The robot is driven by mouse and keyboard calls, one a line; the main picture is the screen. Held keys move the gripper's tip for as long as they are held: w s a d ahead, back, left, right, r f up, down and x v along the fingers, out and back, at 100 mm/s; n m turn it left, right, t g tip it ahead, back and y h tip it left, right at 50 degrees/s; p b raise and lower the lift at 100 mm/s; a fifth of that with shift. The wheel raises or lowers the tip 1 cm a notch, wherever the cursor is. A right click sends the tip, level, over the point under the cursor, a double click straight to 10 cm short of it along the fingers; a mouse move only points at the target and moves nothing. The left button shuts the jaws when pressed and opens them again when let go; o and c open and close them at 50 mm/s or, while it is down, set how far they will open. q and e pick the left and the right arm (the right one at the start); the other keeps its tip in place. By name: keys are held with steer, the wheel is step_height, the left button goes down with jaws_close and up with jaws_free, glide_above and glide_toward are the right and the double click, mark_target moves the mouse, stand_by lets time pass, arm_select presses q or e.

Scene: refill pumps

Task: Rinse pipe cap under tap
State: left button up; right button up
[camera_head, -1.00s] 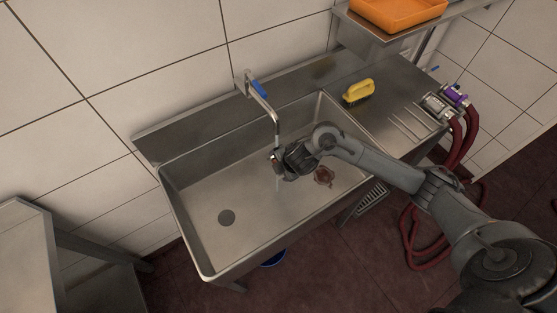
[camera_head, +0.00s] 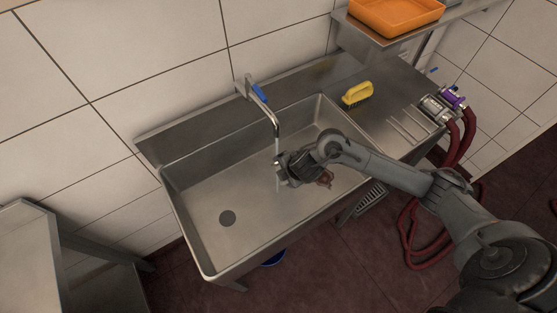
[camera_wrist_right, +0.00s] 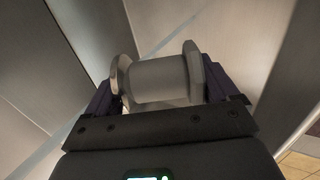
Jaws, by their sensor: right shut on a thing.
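My right gripper (camera_head: 281,174) is in the sink, just below the tap's spout and beside the water stream. In the right wrist view the gripper (camera_wrist_right: 158,82) is shut on a grey, round pipe cap (camera_wrist_right: 160,84), which sits between its two fingers. The cap is too small to make out in the head view. The tap (camera_head: 266,108) has a blue lever and a bent spout. A thin water stream (camera_head: 277,152) falls from it; in the wrist view a pale streak crosses behind the cap. Whether water touches the cap is unclear. My left gripper is not in view.
The steel sink (camera_head: 215,252) has a drain (camera_head: 227,218). A yellow brush (camera_head: 357,94) and purple-and-metal hose fittings (camera_head: 452,98) are on the counter. An orange tray (camera_head: 395,14) is on the shelf.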

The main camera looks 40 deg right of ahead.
steer(key=s+r+p, duration=0.3)
steer(key=s+p, duration=0.1)
steer(key=s, duration=0.3)
steer(key=shift+s+a, duration=0.3)
steer(key=shift+a, duration=0.15)
stand_by(0.4)
